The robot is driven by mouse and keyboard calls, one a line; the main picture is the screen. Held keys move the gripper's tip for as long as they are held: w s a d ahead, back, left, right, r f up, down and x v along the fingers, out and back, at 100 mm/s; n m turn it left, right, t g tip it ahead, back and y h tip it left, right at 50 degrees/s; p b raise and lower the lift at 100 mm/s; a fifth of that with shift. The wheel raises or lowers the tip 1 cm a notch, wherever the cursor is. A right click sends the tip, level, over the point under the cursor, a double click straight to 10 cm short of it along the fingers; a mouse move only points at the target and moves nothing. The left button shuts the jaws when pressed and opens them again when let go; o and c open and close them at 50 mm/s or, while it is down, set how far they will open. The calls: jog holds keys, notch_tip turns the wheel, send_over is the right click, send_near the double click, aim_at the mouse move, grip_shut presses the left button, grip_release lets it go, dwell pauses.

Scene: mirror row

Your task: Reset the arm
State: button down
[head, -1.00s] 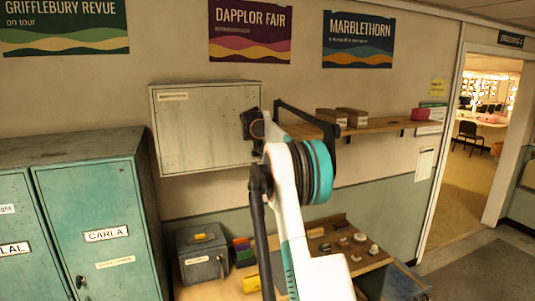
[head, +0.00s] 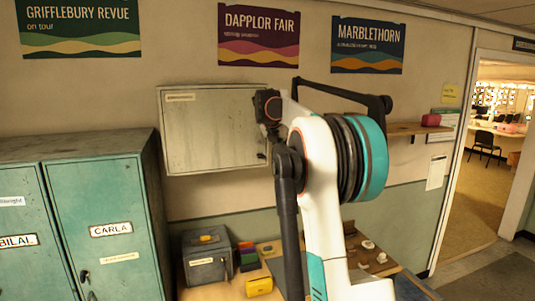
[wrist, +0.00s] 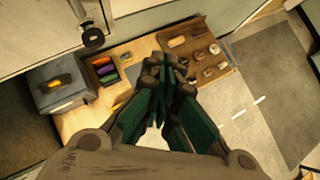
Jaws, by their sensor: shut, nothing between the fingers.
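My gripper (wrist: 167,62) shows in the wrist view with its dark fingers brought together and nothing between them. It points down over the wooden table, above the floor and table edge. In the head view my white arm with its teal band rises in the middle of the picture, bent at the top, in front of the wall cabinet and shelf. The fingers cannot be made out in the head view.
A wall cabinet (head: 212,135) is behind my arm. Teal lockers (head: 104,235) stand at the left. A grey box (head: 207,258) and a yellow item (head: 258,286) sit on the table. A brown tray (wrist: 218,72) holds several small items. A doorway opens at the right.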

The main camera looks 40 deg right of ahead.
jog(key=a+f+m+t+y+b, duration=0.1)
jog(key=a+f+m+b, duration=0.25)
jog(key=a, duration=0.85)
jog(key=a+f+m+t+y+b, duration=0.15)
jog(key=a+f+b, duration=0.3)
jog(key=a, duration=0.65)
jog(key=s+a+f+m+y+b, duration=0.25)
jog(key=s+a+f+b, duration=0.35)
jog(key=a, duration=0.5)
jog(key=s+a+f+m+y+b, duration=0.1)
jog(key=s+a+f+m+b, duration=0.3)
jog(key=a+f, duration=0.55)
jog(key=s+a+f+m+y+b, duration=0.1)
jog(key=s+a+f+m+b, duration=0.35)
jog(key=s+a+f, duration=0.5)
jog(key=s+f+m+b, duration=0.7)
jog(key=s+f, duration=0.7)
jog(key=f, duration=0.3)
jog(key=shift+s+d+m+y+b, duration=0.2)
jog(key=shift+s+m+y+b, duration=0.2)
jog(key=shift+m, duration=0.1)
